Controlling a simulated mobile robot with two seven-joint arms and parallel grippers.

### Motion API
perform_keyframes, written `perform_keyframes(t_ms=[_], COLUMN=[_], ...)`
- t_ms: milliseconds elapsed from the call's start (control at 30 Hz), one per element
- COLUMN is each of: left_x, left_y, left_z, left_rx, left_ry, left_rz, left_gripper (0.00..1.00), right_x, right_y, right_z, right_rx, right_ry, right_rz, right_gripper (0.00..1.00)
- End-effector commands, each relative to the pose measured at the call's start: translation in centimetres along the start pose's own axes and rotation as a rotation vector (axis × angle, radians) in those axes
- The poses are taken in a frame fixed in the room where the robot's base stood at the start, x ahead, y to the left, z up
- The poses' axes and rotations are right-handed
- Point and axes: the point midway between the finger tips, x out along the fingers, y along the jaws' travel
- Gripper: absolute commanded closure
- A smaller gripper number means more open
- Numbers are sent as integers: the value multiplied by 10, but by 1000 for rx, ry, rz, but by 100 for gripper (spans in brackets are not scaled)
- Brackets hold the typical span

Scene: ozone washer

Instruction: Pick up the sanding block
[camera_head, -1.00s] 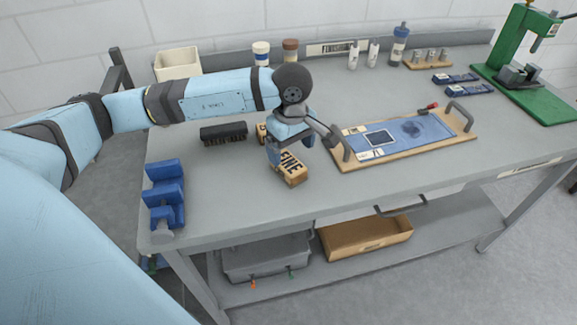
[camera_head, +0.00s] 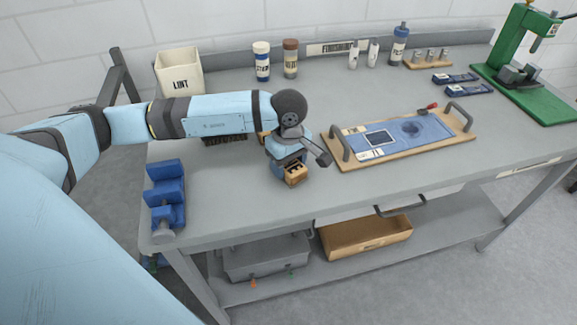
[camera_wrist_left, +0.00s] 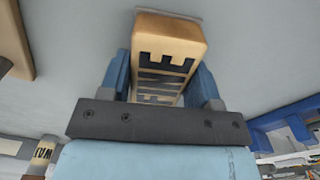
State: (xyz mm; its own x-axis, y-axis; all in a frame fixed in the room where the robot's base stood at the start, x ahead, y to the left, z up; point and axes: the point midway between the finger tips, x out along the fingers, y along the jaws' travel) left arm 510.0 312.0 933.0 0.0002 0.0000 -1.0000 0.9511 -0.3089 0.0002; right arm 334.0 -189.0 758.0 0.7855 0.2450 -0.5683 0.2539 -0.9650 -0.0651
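The sanding block (camera_head: 295,175) is a tan block marked FINE. It lies on the grey bench near the front left. In the left wrist view the block (camera_wrist_left: 168,55) sits between two blue fingers, its far end reaching past them. My left gripper (camera_head: 289,168) is lowered over the block from above and hides part of it in the head view. The fingers (camera_wrist_left: 160,88) stand on both sides, close to the block's sides; whether they press on it is unclear. My right gripper is not in view.
The bench (camera_head: 225,205) holds a blue stand (camera_head: 167,190) at left. A dark block (camera_head: 225,138) is mostly behind my arm. A wooden tray (camera_head: 400,150) with handles and a blue panel lies close right of the gripper. A LINT bin (camera_head: 180,72) and bottles (camera_head: 290,60) stand behind.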

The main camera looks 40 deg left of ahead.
Motion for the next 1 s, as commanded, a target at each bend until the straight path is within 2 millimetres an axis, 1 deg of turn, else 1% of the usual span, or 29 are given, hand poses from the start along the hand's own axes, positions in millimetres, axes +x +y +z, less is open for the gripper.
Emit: perform_keyframes(t_ms=[267, 367, 467, 567, 667, 1000], left_x=[-1, -5, -13, -28, -49, -144], left_y=[0, 0, 0, 1, 1, 1], left_z=[0, 0, 0, 0, 0, 0], left_rx=[0, 0, 0, -1, 0, 0], left_ry=[0, 0, 0, 1, 1, 2], left_rz=[0, 1, 1, 3, 5, 6], left_gripper=[69, 69, 69, 69, 69, 69], right_x=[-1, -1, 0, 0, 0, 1], right_y=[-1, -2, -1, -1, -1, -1], right_z=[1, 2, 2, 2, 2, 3], right_rx=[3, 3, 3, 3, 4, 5], right_ry=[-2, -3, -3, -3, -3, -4], right_rz=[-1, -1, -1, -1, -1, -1], right_gripper=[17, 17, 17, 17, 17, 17])
